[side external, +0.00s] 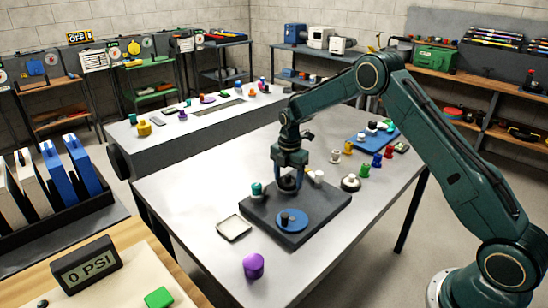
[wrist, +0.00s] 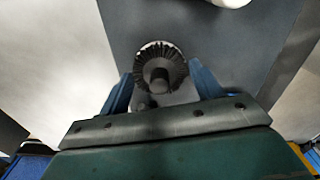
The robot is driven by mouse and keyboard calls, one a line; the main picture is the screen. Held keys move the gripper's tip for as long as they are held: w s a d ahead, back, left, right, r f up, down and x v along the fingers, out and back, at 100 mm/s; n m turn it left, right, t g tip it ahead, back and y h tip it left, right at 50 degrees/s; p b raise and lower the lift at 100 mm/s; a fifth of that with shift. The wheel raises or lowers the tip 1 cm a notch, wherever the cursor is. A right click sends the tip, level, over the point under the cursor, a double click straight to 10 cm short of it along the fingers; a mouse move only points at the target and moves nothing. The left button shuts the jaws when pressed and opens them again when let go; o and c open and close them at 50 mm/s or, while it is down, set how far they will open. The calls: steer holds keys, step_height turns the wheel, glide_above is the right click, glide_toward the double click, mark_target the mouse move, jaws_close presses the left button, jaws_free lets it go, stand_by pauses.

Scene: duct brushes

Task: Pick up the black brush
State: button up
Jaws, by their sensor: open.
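A round black brush (wrist: 158,66) with radial bristles and a dark central stub shows in the wrist view. It lies between the two blue fingers of my open gripper (wrist: 161,76), with a pale rim visible around part of it. In the side external view my gripper (side external: 289,176) points down over the dark mat (side external: 318,222), and the dark brush (side external: 288,185) shows low between the fingers. I cannot tell whether the fingers touch it. A blue disc (side external: 304,222) with a small black piece on it lies on the mat in front.
A shallow tray (side external: 234,228) and a purple cylinder (side external: 253,266) lie nearby. Several coloured pieces and a blue mat (side external: 362,142) are at the back right.

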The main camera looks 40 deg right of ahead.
mark_target(288, 175)
steer(key=c, duration=1.1)
steer(key=shift+r, duration=0.1)
step_height(288, 175, up, 20)
steer(key=shift+f, duration=0.1)
stand_by(0.6)
